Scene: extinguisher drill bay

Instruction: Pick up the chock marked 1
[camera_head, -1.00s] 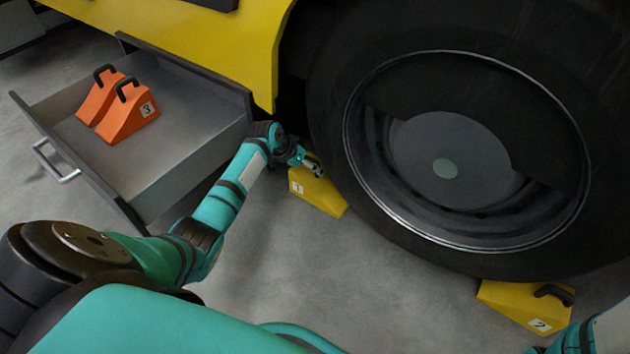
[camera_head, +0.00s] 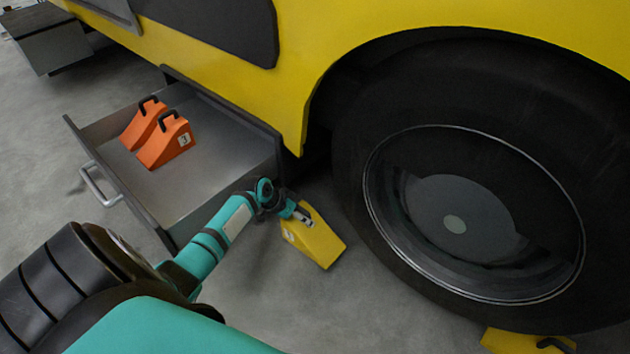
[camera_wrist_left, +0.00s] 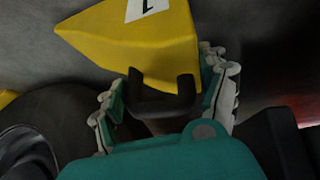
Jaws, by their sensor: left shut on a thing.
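The yellow chock marked 1 (camera_head: 318,241) is in my left gripper (camera_head: 303,215), at the left side of the big tyre and apart from it. In the left wrist view the chock (camera_wrist_left: 150,38) shows its white label with the 1 and its black handle (camera_wrist_left: 162,97). The left gripper's fingers (camera_wrist_left: 165,95) stand on both sides of that handle, shut on it. The chock is tilted; the head view does not clearly show how high it is off the floor. My right gripper is out of view.
The tyre (camera_head: 362,235) stands to the right, under the yellow vehicle body (camera_head: 440,20). An open grey drawer (camera_head: 215,190) with two orange chocks (camera_head: 170,143) is to the left. Another yellow chock (camera_head: 510,343) is at the bottom right edge. Bare floor (camera_head: 350,310) lies in front.

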